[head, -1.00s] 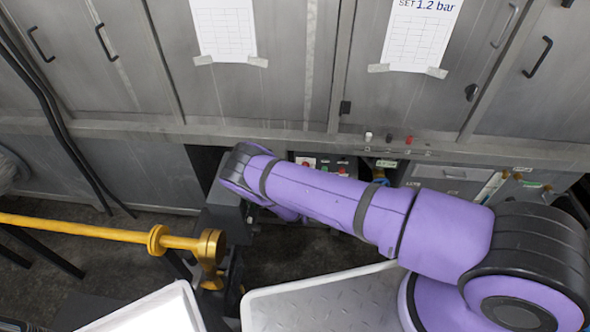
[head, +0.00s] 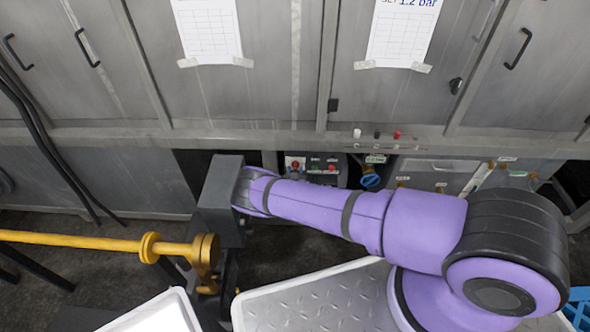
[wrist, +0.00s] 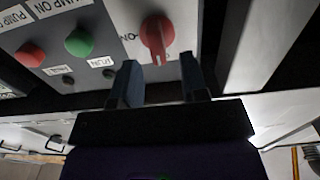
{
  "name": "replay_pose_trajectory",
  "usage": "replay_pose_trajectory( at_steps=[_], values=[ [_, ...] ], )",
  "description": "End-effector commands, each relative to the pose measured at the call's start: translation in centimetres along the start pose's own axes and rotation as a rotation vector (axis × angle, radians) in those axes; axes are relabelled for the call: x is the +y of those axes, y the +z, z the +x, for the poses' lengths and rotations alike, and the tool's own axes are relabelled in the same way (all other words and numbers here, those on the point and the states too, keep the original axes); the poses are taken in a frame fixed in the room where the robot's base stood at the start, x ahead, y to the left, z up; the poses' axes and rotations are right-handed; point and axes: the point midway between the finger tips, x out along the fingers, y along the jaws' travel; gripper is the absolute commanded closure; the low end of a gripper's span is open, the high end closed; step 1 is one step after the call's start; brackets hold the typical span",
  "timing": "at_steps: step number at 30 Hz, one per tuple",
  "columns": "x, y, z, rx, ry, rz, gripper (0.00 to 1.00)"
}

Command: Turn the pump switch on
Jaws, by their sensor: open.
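In the wrist view a red rotary switch (wrist: 157,35) sits on a grey control panel (wrist: 108,22), its grip bar pointing down the picture towards my gripper. A white label lies behind it, with letters partly readable at its left. My gripper (wrist: 158,63) is open and empty. Its two dark fingers stand apart below the switch, which appears between and beyond their tips; I see no clear contact. To the left are a green button (wrist: 79,41) and a red button (wrist: 30,54); a label above reads "PUMP ON". The head view shows the panel (head: 323,178); my gripper's fingers are hidden there.
A yellow pipe with a flange (head: 150,247) stands at the left. A tread-plate tray (head: 310,300) and a white tray (head: 155,312) are in front. Grey cabinets (head: 270,70) rise behind, with a ledge (head: 250,138) above the panel recess. A blue fitting (head: 370,180) is right of the panel.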

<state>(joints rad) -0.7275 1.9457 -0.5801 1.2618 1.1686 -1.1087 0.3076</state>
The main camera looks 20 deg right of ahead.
Motion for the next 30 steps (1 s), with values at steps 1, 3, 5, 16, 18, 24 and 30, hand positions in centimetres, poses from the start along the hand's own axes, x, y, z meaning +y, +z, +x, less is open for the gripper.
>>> replay_pose_trajectory(
  at_steps=[1,3,5,16,18,24,30],
  values=[
    [0.1,0.0,0.6,0.001,0.000,0.000,0.60],
    [0.1,0.0,1.1,0.000,0.001,0.001,0.60],
    [0.0,0.0,1.4,0.000,0.000,0.001,0.60],
    [0.0,0.0,1.6,0.000,0.000,0.000,0.69],
    [0.0,0.0,1.6,0.000,0.000,0.000,0.85],
    [0.0,0.0,1.6,0.000,0.000,0.001,1.00],
    [0.1,0.0,1.6,-0.001,0.001,0.024,1.00]
  ],
)
